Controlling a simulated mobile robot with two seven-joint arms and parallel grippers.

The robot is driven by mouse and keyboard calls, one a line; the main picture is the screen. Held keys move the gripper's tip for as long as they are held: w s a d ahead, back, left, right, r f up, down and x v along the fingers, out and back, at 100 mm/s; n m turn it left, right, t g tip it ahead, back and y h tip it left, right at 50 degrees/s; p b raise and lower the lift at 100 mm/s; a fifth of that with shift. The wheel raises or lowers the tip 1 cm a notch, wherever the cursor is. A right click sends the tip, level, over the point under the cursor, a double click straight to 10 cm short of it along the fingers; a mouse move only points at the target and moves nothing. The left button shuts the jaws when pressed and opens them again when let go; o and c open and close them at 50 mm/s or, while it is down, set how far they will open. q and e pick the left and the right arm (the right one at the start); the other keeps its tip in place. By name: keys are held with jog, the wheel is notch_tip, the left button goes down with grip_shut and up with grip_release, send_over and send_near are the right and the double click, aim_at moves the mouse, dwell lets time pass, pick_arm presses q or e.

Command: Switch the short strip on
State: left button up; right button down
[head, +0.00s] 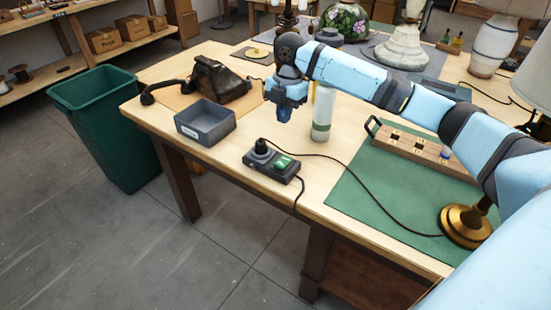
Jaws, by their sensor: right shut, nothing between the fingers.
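The short strip (259,172), a small dark grey power strip, lies on the wooden table near its front edge. A black plug (261,147) stands in its left end. A green switch (282,161) shows on its right half; I cannot tell from this view which way it is tipped. My right gripper (284,114) is shut and empty, pointing down above the table, behind the strip and apart from it. My left gripper is not in view.
A grey bin (205,126) and an old black telephone (218,80) stand left of the gripper. A pale cylinder (323,115) stands just right of it. A black cord runs across the green mat (355,193) toward a brass lamp base (464,228). A wooden block tray (420,153) lies on the mat.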

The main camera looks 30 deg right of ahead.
aim_at(282, 162)
jog(key=shift+f, duration=0.15)
jog(key=f, duration=0.4)
jog(key=a+f, duration=0.1)
jog(key=f, duration=0.8)
jog(key=shift+s+a+f, duration=0.3)
jog(key=shift+s+f, duration=0.05)
jog(key=shift+s+a+p, duration=0.15)
jog(key=shift+p, duration=0.6)
jog(key=shift+f+b, duration=0.25)
jog(key=shift+b, duration=0.1)
jog(key=shift+w+d+r+p, duration=0.2)
jog(key=shift+d+r+p, duration=0.05)
jog(key=shift+d+p, duration=0.15)
jog(key=shift+w+d, duration=0.2)
jog(key=shift+d, duration=0.15)
